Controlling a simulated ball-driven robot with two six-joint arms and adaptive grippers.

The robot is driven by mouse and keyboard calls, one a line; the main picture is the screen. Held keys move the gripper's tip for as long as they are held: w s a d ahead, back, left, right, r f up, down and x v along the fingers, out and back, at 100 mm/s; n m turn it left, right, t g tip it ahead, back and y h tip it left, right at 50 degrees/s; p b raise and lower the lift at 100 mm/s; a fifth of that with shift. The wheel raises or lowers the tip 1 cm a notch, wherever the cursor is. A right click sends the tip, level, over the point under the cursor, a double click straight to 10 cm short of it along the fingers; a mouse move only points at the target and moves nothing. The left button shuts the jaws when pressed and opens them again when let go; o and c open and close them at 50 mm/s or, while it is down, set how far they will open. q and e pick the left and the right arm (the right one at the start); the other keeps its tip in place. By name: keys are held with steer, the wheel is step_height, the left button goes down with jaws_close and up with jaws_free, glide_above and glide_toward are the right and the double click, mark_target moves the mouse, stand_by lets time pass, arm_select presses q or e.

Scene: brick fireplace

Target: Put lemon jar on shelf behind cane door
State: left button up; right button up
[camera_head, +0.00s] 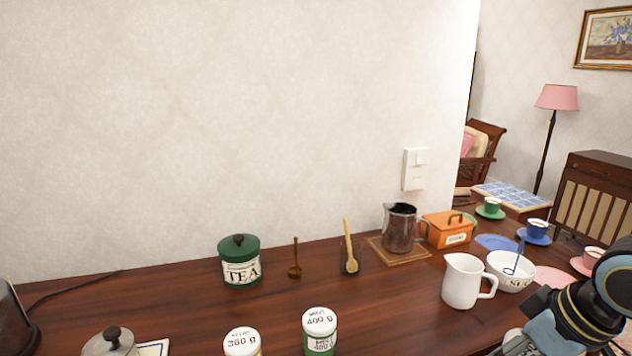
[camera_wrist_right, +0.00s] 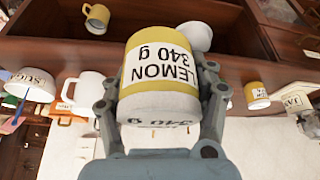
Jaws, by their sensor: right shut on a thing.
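The lemon jar (camera_wrist_right: 162,72) is yellow with a white label reading LEMON 340 g and a white lid. It fills the middle of the right wrist view, where the lettering appears upside down. My right gripper (camera_wrist_right: 158,88) is shut on it, one finger on each side of the jar. Behind it in that view is an open wooden compartment (camera_wrist_right: 60,62) with a yellow mug (camera_wrist_right: 97,18) inside. I cannot tell whether this is the shelf behind the cane door, and no cane door is clearly seen. My left gripper is not in view.
Cups on saucers stand at the right. The counter's left middle is mostly clear.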

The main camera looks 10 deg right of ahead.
steer(key=shift+s+f+b, duration=0.25)
steer(key=shift+s+b, duration=0.1)
steer(key=shift+s, duration=0.05)
steer(key=shift+s+f+b, duration=0.1)
steer(key=shift+f+b, duration=0.2)
steer(key=shift+b, duration=0.05)
steer(key=b+x, duration=0.2)
steer(key=x, duration=0.1)
steer(key=shift+s+d+f, duration=0.1)
steer(key=shift+d, duration=0.05)
step_height(320, 180, down, 13)
steer(key=b, duration=1.3)
steer(key=shift+s+f, duration=0.2)
steer(key=shift+s, duration=0.1)
